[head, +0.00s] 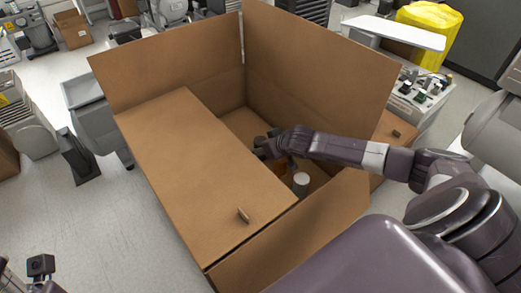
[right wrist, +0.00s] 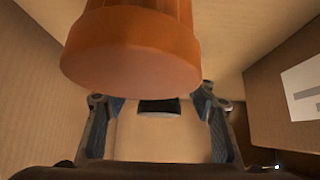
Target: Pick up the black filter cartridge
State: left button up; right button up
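A dark, black object (head: 260,141), likely the black filter cartridge, is deep inside the large open cardboard box, partly hidden by my right gripper (head: 268,150). In the right wrist view a black cylindrical piece (right wrist: 158,106) lies beyond and between the fingertips of my right gripper (right wrist: 158,100). The fingers are spread apart, and I see no contact with it. An orange cylinder (right wrist: 130,55) looms close to the camera above the fingers. Dark parts at the lower left corner of the head view look like my left gripper (head: 40,265); its fingers are unclear.
The cardboard box (head: 190,165) has tall walls and flaps around my right arm. A white-topped cylinder (head: 301,181) stands in it near the arm. A grey bin (head: 95,110) stands left of the box. A cardboard side with a white label (right wrist: 305,88) is close on the right.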

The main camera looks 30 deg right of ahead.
jog(key=c, duration=1.2)
jog(key=shift+o, duration=0.2)
jog(key=shift+r, duration=0.1)
